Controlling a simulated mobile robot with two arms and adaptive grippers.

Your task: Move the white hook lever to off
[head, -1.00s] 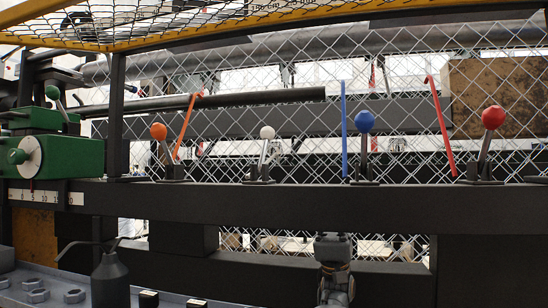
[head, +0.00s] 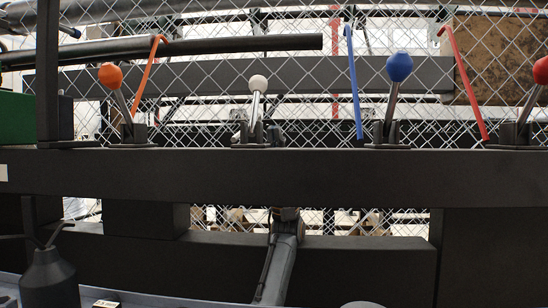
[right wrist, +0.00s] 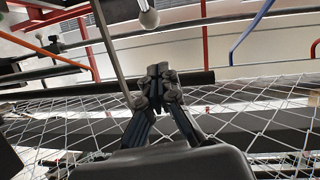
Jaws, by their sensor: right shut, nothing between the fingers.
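The white-knobbed lever (head: 258,84) stands in a dark bracket on the long dark beam (head: 330,175), nearly upright with a slight lean right. In the right wrist view its white knob (right wrist: 148,18) hangs at the top, above my gripper. A pale grey rod (right wrist: 110,48) slants down to the left side of my right gripper (right wrist: 158,78); I cannot tell whether they touch. That gripper is shut with nothing in it. In the head view my right forearm (head: 282,262) rises below the beam, right of the white lever, and its fingers are not clearly visible. My left gripper is not in view.
Orange (head: 110,76), blue (head: 399,68) and red (head: 541,70) knobbed levers share the beam. Wire mesh (head: 300,105) spans behind them, with coloured hooked rods, including a blue one (head: 354,80). A dark oil can (head: 48,280) stands at lower left.

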